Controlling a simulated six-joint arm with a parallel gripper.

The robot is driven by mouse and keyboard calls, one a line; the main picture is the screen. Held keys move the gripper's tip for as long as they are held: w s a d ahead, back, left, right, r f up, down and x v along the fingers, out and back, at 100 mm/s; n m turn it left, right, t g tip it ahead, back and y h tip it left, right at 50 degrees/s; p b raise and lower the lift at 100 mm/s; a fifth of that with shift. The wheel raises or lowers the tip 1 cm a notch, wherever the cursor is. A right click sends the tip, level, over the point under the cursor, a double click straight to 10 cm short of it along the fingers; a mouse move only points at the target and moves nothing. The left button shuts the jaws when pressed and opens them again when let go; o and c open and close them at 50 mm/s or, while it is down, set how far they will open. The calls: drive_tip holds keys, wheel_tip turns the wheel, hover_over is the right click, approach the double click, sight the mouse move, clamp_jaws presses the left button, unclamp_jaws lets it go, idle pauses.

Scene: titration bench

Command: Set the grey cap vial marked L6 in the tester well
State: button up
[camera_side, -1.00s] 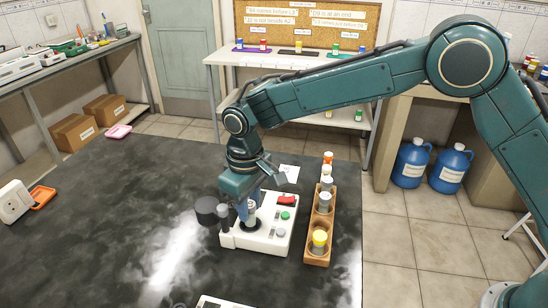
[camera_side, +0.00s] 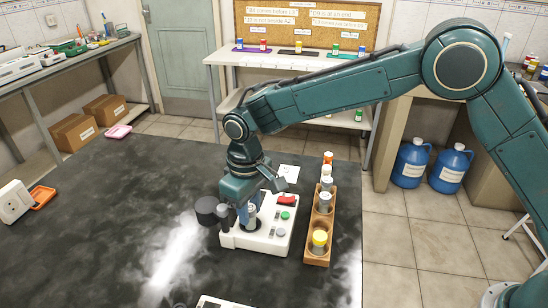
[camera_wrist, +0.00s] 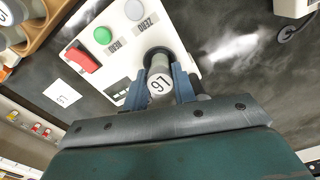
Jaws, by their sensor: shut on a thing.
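My gripper (camera_wrist: 160,88) is shut on the grey cap vial (camera_wrist: 159,84), whose cap label reads L6, upside down in the wrist view. In the side view the vial (camera_side: 250,211) is upright between the fingers, at the tester's dark round well. The tester (camera_side: 262,242) is a white box with a red switch, a green button and a grey button. In the wrist view the dark rim of the well (camera_wrist: 161,52) shows around the vial's far side. The vial's lower end is hidden, so I cannot tell how deep it sits.
A paper note (camera_side: 289,172) lies behind.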

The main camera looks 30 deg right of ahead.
drive_tip(key=shift+f, duration=0.9)
idle(0.6)
drive_tip(key=o, duration=1.3)
drive_tip(key=shift+r, duration=0.1)
drive_tip(key=shift+r, duration=2.9)
